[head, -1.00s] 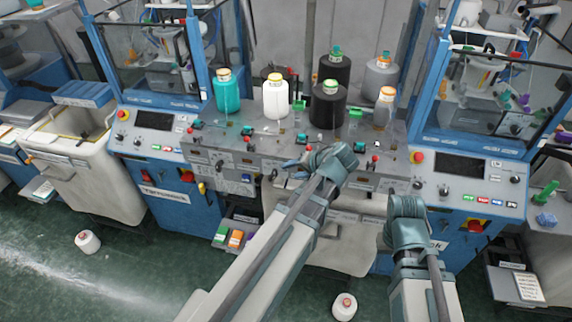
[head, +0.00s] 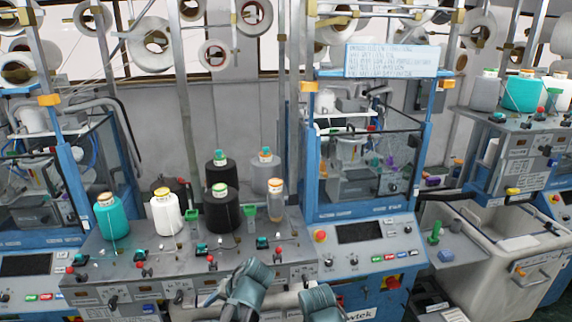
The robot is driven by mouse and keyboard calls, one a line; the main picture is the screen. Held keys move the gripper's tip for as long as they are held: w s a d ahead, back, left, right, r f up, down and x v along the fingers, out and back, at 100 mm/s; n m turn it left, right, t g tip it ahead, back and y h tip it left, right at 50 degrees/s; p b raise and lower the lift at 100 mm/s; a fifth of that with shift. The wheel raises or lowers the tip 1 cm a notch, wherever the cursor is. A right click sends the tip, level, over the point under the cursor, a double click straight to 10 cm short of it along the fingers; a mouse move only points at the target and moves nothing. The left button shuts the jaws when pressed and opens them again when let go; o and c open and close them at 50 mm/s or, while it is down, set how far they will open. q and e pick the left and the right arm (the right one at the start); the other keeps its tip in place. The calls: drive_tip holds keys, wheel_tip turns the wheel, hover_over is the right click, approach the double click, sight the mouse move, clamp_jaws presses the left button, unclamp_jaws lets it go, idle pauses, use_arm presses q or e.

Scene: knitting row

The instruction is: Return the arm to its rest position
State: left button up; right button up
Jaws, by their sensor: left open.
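My left arm's teal wrist (head: 247,283) shows at the bottom centre, in front of the grey machine panel. My left gripper (head: 214,295) points to the left there and is open, with nothing seen between its fingers. My right arm's teal wrist (head: 320,300) shows at the bottom edge, just right of the left one. Its fingers are hidden, so I cannot tell how they stand.
Blue-framed knitting machines stand either side. A cream bin (head: 475,240) is at right.

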use_arm(q)
drive_tip(key=s+d+f+m+g+h+b, duration=0.1)
drive_tip(key=s+d+f+m+h+b, duration=0.1)
drive_tip(key=s+d+f+b, duration=0.3)
drive_tip(key=s+d+f+m+g+h+b, duration=0.1)
drive_tip(key=s+d+f+b, duration=0.4)
drive_tip(key=d+f, duration=0.6)
drive_tip(key=s+f+m+h, duration=0.1)
drive_tip(key=h, duration=0.1)
drive_tip(key=shift+s+g+h, duration=0.3)
use_arm(e)
wheel_tip(320, 180, down, 13)
drive_tip(key=shift+r, duration=0.15)
